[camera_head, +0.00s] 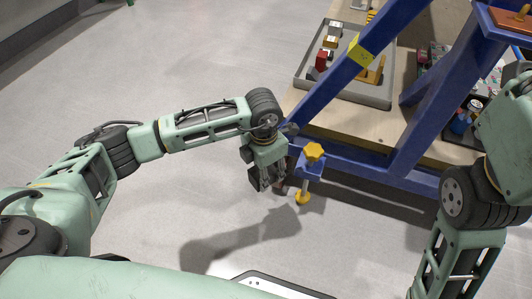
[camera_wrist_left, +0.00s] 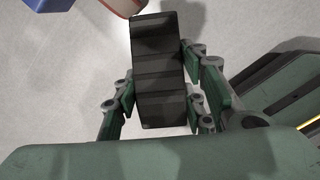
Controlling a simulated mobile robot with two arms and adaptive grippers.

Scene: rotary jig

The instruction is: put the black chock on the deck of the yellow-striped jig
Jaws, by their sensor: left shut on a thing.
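The black chock (camera_wrist_left: 158,75) is a dark ribbed block between the fingers of my left gripper (camera_wrist_left: 160,105) in the left wrist view. The fingers are shut on its two sides. In the head view my left gripper (camera_head: 272,178) hangs over the grey floor, just left of a blue frame's yellow-knobbed foot, and the chock (camera_head: 254,179) shows as a dark patch at it. The blue frame (camera_head: 410,135) carries a yellow patch; I cannot tell whether it is the yellow-striped jig, and no deck is clearly seen. My right gripper is out of view.
A yellow knob (camera_head: 314,151) tops the foot close beside my left gripper. A wooden surface (camera_head: 315,117) behind the blue beams bears a grey tray (camera_head: 345,91) with small red and yellow parts. A brown plate (camera_head: 507,22) is at top right. The floor at left is clear.

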